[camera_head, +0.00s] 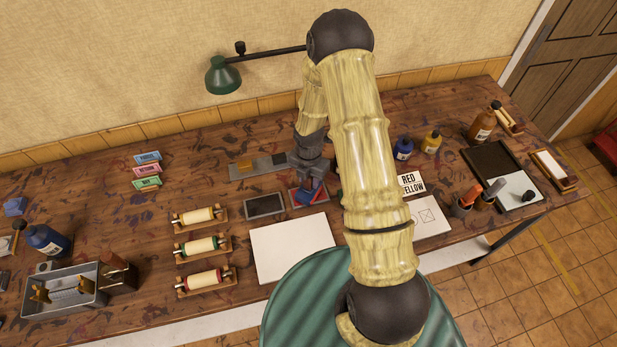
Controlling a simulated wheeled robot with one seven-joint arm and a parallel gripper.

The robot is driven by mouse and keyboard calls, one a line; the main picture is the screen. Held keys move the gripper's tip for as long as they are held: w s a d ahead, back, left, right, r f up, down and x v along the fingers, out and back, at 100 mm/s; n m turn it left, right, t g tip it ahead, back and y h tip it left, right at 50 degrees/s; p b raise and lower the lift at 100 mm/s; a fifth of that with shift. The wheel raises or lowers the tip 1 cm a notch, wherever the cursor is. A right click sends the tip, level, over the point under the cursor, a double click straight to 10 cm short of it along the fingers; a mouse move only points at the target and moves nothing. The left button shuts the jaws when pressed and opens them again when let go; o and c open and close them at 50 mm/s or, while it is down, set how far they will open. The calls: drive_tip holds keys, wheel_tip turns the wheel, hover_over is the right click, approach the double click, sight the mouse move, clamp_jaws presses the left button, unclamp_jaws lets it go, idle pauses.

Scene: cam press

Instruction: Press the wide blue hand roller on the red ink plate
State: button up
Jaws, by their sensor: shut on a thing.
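My gripper (313,184) points down near the middle of the table and is shut on a small blue thing, which appears to be the wide blue hand roller (304,196). The roller is low over a small tray with red on it, which appears to be the red ink plate (297,203). I cannot tell whether the roller touches the plate. My gripper and the roller hide much of the plate, and my arm covers the area to its right.
A dark plate (265,206) lies just left, with a white sheet (291,248) in front. Several rollers on wooden stands (203,249) stand further left. A RED/YELLOW card (411,183) and ink bottles (403,149) are right of my arm. A green lamp (222,77) overhangs the back.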

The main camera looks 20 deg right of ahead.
drive_tip(key=shift+r+p, duration=2.55)
drive_tip(key=shift+r, duration=0.95)
drive_tip(key=shift+w, duration=0.1)
